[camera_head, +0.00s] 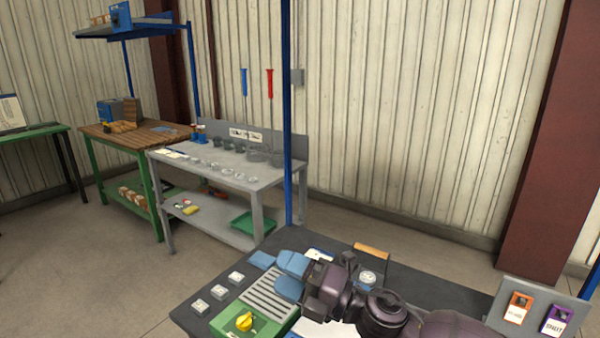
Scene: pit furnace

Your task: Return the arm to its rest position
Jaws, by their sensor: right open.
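My right arm, dark purple, comes in from the lower right over the dark bench in front of me. My right gripper (290,276) has two blue fingers that are spread apart, with nothing visible between them. It is above the grey ribbed top of a green unit (262,324) with a yellow knob (244,322). My arm and gripper hide part of this unit and of the bench behind it. My left arm and gripper are not in view.
The dark bench (440,289) holds white-topped blocks (219,291), a wooden handle (371,251) and a panel with orange and purple labels (540,313). A blue post (288,120) rises at its far edge. A grey table (255,180) with several cups stands behind, left.

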